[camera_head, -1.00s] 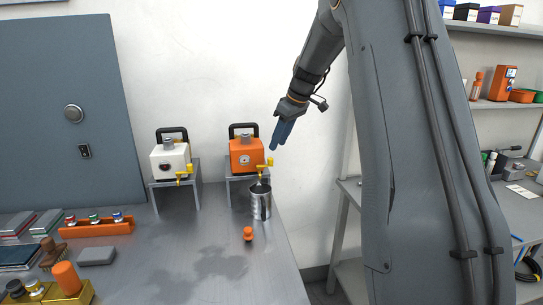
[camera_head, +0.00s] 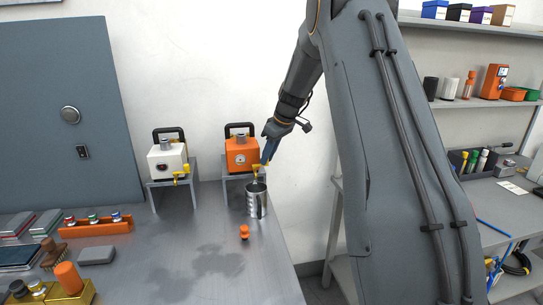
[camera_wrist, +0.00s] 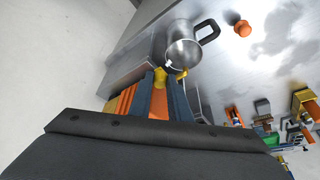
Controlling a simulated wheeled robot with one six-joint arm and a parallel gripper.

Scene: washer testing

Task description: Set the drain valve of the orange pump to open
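The orange pump (camera_head: 240,154) stands on a small grey stand (camera_head: 231,184) near the back wall, with a black handle on top and a round dial on its front. Its yellow drain valve (camera_head: 257,168) is low at its right front, partly hidden by my fingertips. My gripper (camera_head: 266,160) reaches down from the upper right to the valve. In the wrist view, its two blue fingers are apart, with orange showing between them, and the yellow valve (camera_wrist: 181,73) is at their tips. Whether they touch it I cannot tell. A metal mug (camera_head: 256,203) stands below the valve.
A white pump (camera_head: 166,161) with a yellow valve stands on its own stand to the left. A small orange knob-like object (camera_head: 244,232) is in front of the mug. An orange rack (camera_head: 96,227) and other items lie left. The middle of the bench is clear.

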